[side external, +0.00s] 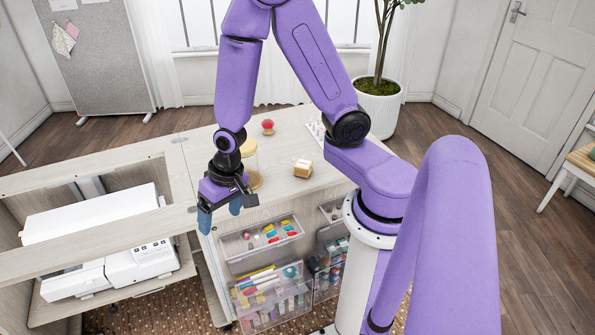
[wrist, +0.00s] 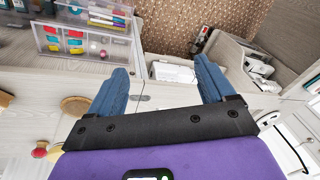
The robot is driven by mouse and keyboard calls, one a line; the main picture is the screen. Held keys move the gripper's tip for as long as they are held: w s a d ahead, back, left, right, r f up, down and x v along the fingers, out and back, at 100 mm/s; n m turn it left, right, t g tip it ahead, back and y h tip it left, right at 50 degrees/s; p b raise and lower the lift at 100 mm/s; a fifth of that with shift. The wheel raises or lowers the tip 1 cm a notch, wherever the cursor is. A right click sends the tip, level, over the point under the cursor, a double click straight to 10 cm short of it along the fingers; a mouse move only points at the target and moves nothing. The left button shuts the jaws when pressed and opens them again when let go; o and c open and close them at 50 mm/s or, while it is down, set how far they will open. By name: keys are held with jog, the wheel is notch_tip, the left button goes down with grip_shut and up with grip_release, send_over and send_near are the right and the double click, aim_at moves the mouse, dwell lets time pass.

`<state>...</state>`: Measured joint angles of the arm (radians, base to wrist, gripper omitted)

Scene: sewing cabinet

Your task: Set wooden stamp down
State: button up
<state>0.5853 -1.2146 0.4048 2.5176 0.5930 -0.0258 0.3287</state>
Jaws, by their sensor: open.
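A small light-wood block (side external: 302,168) with a pale top, which looks like the wooden stamp, rests on the cabinet top (side external: 325,182) in the side view. I cannot make it out in the wrist view. My gripper (side external: 220,213) is left of the block and clearly apart from it, by the front edge of the cabinet top, pointing down. Its two blue fingers are spread wide, and the wrist view shows nothing held between them (wrist: 163,72).
A jar with a yellow lid (side external: 248,148) stands just behind my gripper. A red-topped item (side external: 267,127) stands farther back. Clear drawers (side external: 262,238) with colourful supplies are below the front edge. A white machine (side external: 95,212) sits in the opening at left.

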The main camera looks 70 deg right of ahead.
jog(key=s+a+r+n+g, duration=0.2)
jog(key=s+a+r+n, duration=0.1)
jog(key=s+r+n, duration=0.55)
jog(key=s+d+r+n+h, duration=0.1)
jog(key=s+d+r+n, duration=0.5)
jog(key=s+n, duration=0.1)
jog(key=shift+s, duration=0.65)
jog(key=shift+n, duration=0.25)
